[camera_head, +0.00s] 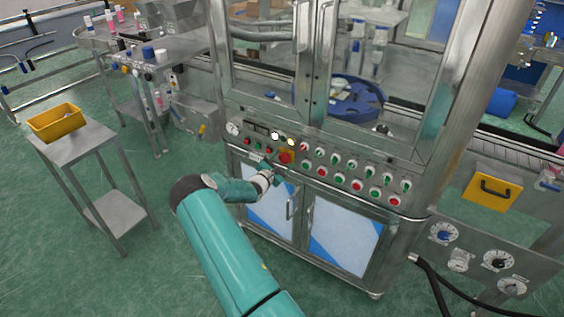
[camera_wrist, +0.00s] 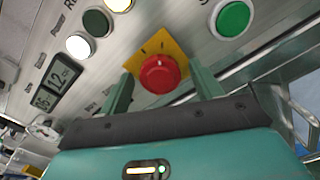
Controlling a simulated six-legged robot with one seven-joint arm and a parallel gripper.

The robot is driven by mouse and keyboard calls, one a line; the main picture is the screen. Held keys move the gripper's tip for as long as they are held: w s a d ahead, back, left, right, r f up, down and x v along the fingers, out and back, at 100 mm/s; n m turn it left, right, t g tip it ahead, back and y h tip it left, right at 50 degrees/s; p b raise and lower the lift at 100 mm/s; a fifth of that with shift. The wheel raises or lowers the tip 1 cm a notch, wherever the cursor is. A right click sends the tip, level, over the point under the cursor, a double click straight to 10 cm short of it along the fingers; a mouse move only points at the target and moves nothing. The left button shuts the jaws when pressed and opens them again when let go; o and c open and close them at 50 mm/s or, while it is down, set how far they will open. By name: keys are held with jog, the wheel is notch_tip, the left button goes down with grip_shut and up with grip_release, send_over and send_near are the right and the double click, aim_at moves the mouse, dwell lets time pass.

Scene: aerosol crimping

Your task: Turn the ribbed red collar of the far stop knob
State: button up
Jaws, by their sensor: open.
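A red stop knob (camera_wrist: 160,73) on a square yellow plate (camera_wrist: 153,45) sits on the machine's control panel. The knob shows between my two fingers in the wrist view; its ribs are too small to make out. In the head view the red knob (camera_head: 286,157) is just beyond my gripper (camera_head: 273,170), near the middle of the panel. My gripper (camera_wrist: 163,90) is open, one finger to each side of the knob. I cannot tell whether either finger touches it.
A green button (camera_wrist: 233,18), lit white buttons (camera_wrist: 80,45) and a digital display (camera_wrist: 55,84) surround the knob. Rows of red and green buttons (camera_head: 350,164) run right along the panel. Cabinet doors (camera_head: 345,240) lie below; a side table (camera_head: 85,143) with a yellow bin (camera_head: 57,123) stands left.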

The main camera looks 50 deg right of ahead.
jog(key=shift+a, duration=0.15)
jog(key=s+a, duration=0.1)
jog(key=a, duration=1.2)
jog(key=shift+s+a, duration=0.15)
jog(key=shift+a, duration=0.1)
jog(key=s+a+r+m+g+y, duration=0.2)
jog(key=s+a+r+m+y, duration=0.2)
jog(key=a+r+m, duration=0.35)
jog(key=s+a+r+m+g+y, duration=0.25)
jog(key=a+r+m+y, duration=0.2)
jog(key=a+r, duration=0.5)
jog(key=s+a+r+t+y, duration=0.2)
jog(key=s+a+r+y, duration=0.1)
jog(key=a, duration=0.6)
jog(key=s+a+r+m+t+y, duration=0.1)
jog(key=s+a+r+t+y, duration=0.2)
jog(key=s+a+r, duration=0.3)
jog(key=s+a+r+t+y, duration=0.3)
jog(key=s+a+r, duration=0.2)
jog(key=a, duration=0.7)
jog(key=shift+s+r+m, duration=0.2)
jog(key=shift+r+m, duration=0.1)
jog(key=shift+r, duration=0.3)
